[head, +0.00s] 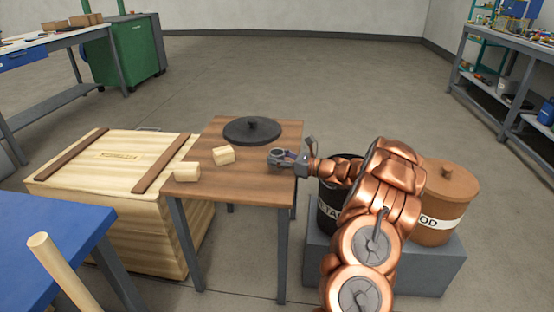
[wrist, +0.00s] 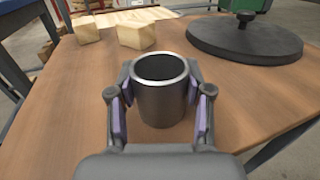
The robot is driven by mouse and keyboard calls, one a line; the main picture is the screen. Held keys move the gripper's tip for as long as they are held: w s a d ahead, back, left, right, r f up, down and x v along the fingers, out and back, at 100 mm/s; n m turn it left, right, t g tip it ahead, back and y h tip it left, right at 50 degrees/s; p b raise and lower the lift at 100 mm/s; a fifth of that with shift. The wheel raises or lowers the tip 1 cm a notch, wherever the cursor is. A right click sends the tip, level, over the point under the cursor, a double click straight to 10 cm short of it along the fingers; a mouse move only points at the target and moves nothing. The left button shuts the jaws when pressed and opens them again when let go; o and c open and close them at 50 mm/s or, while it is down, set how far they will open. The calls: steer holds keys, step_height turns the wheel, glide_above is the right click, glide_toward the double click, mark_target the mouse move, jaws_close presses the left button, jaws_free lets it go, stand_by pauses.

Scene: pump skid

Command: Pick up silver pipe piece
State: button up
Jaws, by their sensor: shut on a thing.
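The silver pipe piece (wrist: 161,98) is a short, upright, open-topped cylinder with a bright rim, seen in the wrist view. My gripper (wrist: 160,108) is shut on it, with one purple-padded finger on each side. In the head view my gripper (head: 283,157) is over the right edge of the small wooden table (head: 245,185), and the pipe piece shows there only as a small grey shape. The pipe's lower end is near the tabletop; I cannot tell whether it touches the wood.
Two wooden blocks (head: 223,155) (head: 187,172) and a round black lid (head: 251,130) are on the table. A wooden crate (head: 120,170) stands left. A black bin (head: 330,212) and a brown lidded bin (head: 447,195) stand right. A blue table (head: 45,245) is at front left.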

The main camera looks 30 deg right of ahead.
steer(key=shift+r+p, duration=0.3)
steer(key=shift+r, duration=0.55)
step_height(320, 180, up, 2)
steer(key=shift+r+p, duration=0.1)
steer(key=shift+p, duration=0.35)
steer(key=s+a+r+p, duration=0.1)
steer(key=s+a+p, duration=0.1)
steer(key=s, duration=1.4)
steer(key=shift+p, duration=0.3)
steer(key=shift+w, duration=0.1)
